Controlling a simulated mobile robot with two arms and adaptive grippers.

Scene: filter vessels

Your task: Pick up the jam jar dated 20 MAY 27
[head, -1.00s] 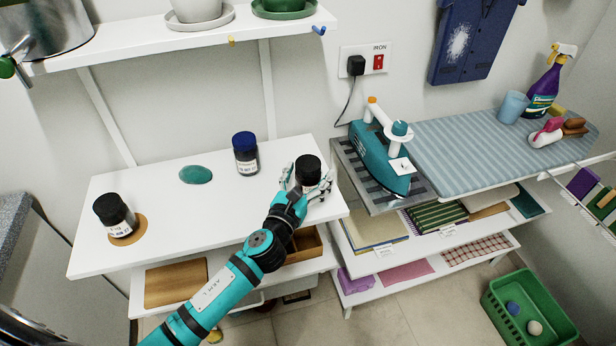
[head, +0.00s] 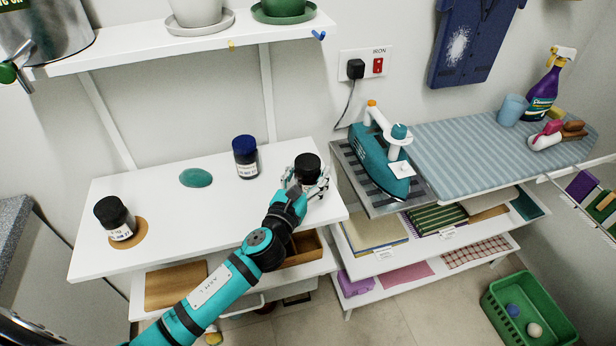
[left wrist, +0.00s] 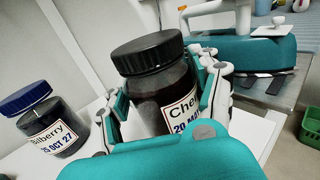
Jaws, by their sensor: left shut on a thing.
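A dark jam jar with a black lid stands upright between the fingers of my left gripper (head: 308,186); its lid (head: 307,163) shows in the head view. In the left wrist view the jar (left wrist: 165,90) has a white label reading "Che…" and "20 MA…", the rest hidden by a finger. The gripper is shut on this jar, a finger on each side. It is at the right end of the white shelf; I cannot tell whether its base touches the shelf. A blue-lidded jar (head: 245,160) stands to its left, labelled "Bilberry" and "25 OCT 27" in the left wrist view (left wrist: 48,130).
Another black-lidded jar (head: 115,220) stands on a round cork mat (head: 140,230) at the shelf's left end. A teal disc (head: 195,178) lies between. A teal iron (head: 378,165) stands close on the right. A higher shelf (head: 180,46) hangs above.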

